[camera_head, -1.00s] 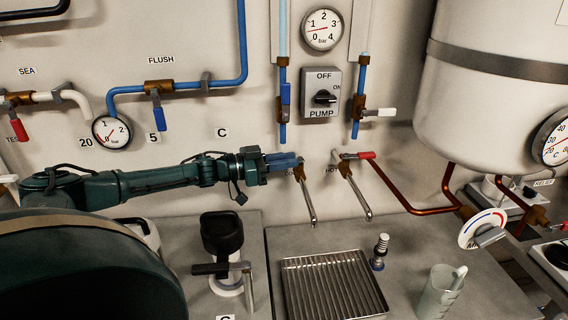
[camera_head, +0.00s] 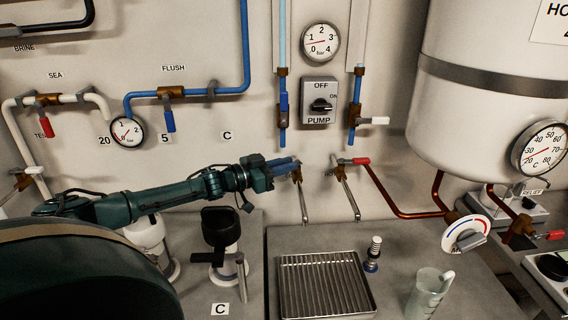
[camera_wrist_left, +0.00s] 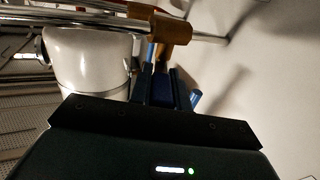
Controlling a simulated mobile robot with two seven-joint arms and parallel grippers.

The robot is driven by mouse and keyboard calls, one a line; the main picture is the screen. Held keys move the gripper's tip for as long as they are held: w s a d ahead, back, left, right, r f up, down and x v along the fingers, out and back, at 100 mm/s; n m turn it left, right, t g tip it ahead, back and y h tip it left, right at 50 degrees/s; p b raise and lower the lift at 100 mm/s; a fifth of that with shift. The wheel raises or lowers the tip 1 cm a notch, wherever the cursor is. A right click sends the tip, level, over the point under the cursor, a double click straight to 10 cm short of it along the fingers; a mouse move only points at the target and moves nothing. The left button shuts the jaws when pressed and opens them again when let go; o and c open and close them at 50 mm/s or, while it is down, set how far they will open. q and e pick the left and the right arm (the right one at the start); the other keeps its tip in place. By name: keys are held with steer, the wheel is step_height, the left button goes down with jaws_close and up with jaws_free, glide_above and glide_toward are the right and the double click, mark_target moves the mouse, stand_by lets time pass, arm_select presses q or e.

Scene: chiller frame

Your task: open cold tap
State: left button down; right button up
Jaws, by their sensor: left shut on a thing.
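The cold tap (camera_head: 296,174) is the left of two wall taps, with a brass body and a thin chrome spout pointing down. My left gripper (camera_head: 284,165) reaches it from the left in the head view and is shut on its blue handle. In the left wrist view, the blue handle (camera_wrist_left: 161,90) shows between the dark fingers, just below the brass body (camera_wrist_left: 172,30). The fingers hide much of the handle, so its exact angle is hard to tell. My right gripper is not in view.
The hot tap (camera_head: 341,170) with its red lever (camera_head: 360,161) is close on the right. Below are a ribbed drain tray (camera_head: 325,285) and a clear cup (camera_head: 426,292). The pump switch (camera_head: 319,101) is above. A white tank (camera_head: 470,110) hangs at right.

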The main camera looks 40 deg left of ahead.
arm_select(q)
steer(key=c, duration=1.3)
jaws_free()
